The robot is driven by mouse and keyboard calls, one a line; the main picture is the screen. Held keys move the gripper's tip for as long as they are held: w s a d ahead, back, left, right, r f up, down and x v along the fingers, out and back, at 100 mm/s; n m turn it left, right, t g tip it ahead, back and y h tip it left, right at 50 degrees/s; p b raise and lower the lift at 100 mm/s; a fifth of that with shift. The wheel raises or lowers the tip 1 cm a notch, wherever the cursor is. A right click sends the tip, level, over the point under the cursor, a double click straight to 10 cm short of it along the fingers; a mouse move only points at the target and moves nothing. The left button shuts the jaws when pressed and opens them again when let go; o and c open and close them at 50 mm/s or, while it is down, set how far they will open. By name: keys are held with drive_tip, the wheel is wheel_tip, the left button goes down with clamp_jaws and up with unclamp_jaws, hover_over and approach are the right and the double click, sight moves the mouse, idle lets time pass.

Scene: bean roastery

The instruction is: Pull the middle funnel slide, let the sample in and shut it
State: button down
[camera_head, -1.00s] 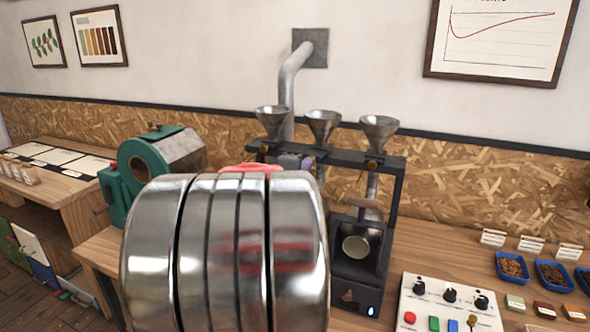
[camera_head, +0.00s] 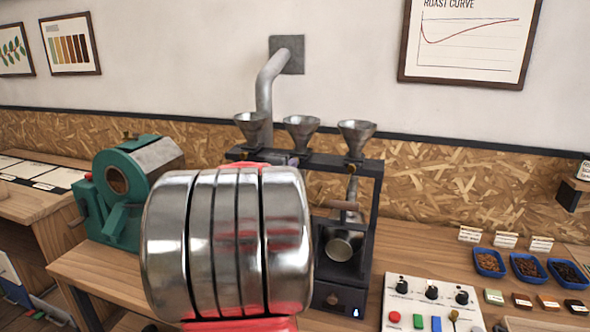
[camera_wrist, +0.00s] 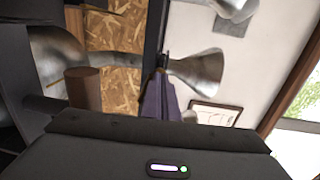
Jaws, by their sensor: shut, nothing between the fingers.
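Three metal funnels sit on a dark rack (camera_head: 367,195): left (camera_head: 251,127), middle (camera_head: 300,132) and right (camera_head: 357,136). A small brass knob (camera_head: 354,167) shows below the right funnel. The middle funnel's slide is not clear behind my arm. My gripper (camera_head: 293,160) is mostly hidden in the head view; a purple-grey bit shows just below the middle funnel. In the wrist view its shut fingers (camera_wrist: 160,75) point at the neck of a funnel (camera_wrist: 195,70). I cannot tell whether they touch anything.
A metal cup (camera_head: 342,246) with a wooden handle (camera_head: 344,205) sits low in the rack. A control panel (camera_head: 410,316) and blue bean trays (camera_head: 526,267) stand at right. A green roaster (camera_head: 118,195) stands at left. My arm blocks the rack's lower left.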

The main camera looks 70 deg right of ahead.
drive_tip(key=shift+d+r, duration=0.1)
drive_tip(key=shift+d, duration=0.1)
drive_tip(key=shift+a, duration=0.1)
drive_tip(key=a, duration=1.4)
drive_tip(key=shift+r, duration=0.3)
drive_tip(key=shift+w, duration=0.1)
